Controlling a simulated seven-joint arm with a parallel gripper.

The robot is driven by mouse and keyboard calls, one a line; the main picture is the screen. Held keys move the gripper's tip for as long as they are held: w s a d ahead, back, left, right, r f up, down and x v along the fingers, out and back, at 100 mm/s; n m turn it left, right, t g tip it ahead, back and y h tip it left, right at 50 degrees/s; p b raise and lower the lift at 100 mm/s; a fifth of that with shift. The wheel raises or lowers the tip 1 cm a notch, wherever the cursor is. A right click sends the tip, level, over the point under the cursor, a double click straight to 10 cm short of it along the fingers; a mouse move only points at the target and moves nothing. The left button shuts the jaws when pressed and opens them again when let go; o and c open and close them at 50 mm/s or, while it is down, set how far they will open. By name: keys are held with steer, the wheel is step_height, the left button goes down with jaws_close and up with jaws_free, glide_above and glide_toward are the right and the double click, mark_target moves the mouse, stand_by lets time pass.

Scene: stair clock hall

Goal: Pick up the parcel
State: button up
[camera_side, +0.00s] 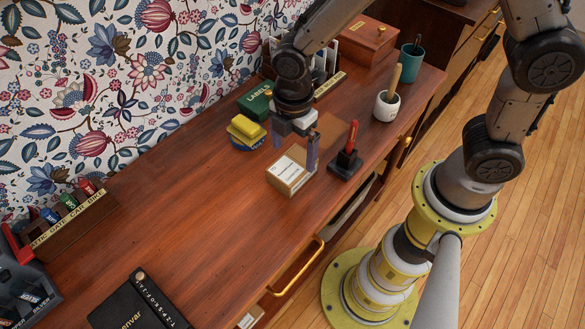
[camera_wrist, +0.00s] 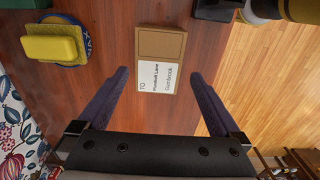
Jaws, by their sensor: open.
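The parcel (camera_side: 292,171) is a small brown box with a white address label on top, lying on the wooden desk (camera_side: 200,215). In the wrist view the parcel (camera_wrist: 161,58) lies between and just beyond the fingertips, its label towards me. My gripper (camera_side: 295,145) is open and empty above the desk, close to the parcel's far side in the side view. In the wrist view its two dark fingers (camera_wrist: 160,72) are spread wider than the parcel, with no contact visible. One finger hides a little of the parcel's corner in the side view.
A yellow sponge on a blue round tin (camera_side: 247,131) and a green labels box (camera_side: 256,102) stand left of my gripper. A dark stand with a red pen (camera_side: 347,160) is close right of the parcel. A white pot (camera_side: 387,105) stands behind. The desk's left middle is clear.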

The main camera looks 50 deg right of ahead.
mark_target(292, 164)
steer(key=shift+w+f, duration=0.15)
steer(key=shift+f, duration=2.75)
steer(key=c, duration=1.3)
